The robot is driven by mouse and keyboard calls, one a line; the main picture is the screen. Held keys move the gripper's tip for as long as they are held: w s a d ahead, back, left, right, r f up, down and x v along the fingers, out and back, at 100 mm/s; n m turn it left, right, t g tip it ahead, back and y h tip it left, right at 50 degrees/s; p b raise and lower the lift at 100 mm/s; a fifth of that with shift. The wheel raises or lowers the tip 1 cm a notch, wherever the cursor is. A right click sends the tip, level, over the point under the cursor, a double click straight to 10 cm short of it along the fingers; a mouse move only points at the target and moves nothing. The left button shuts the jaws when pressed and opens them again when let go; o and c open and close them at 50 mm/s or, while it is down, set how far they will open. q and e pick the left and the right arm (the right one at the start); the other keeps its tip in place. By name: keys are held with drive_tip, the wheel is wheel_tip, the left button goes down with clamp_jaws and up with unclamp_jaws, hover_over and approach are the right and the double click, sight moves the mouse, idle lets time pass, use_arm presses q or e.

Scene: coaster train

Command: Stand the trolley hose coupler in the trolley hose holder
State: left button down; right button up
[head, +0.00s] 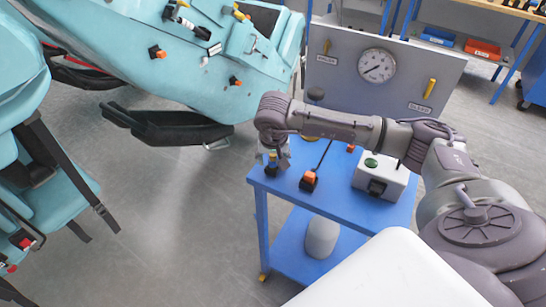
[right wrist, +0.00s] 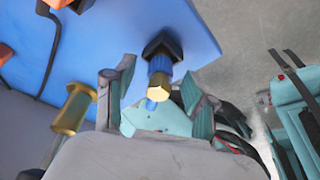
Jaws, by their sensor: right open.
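A coupler with a blue collar and a brass hex end (right wrist: 158,85) stands out of a black square holder (right wrist: 162,46) on the blue trolley top in the right wrist view. How deep it sits in the holder is hidden. In the head view the black holder (head: 271,171) is at the trolley's left front corner, under my right gripper (head: 273,155). In the right wrist view my right gripper (right wrist: 157,105) is open, its fingers apart on either side of the coupler's brass end, with gaps visible. My left gripper is not in view.
The blue trolley (head: 288,190) also carries an orange-and-black hose end (head: 308,181) and a white box with a green button (head: 382,172). A brass cylinder (right wrist: 73,110) is at left in the right wrist view. A gauge board (head: 340,85) stands behind; the teal train (head: 190,60) is left.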

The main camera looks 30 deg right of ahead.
drive_tip(key=shift+r, duration=0.1)
drive_tip(key=v, duration=1.2)
drive_tip(key=shift+s, duration=0.1)
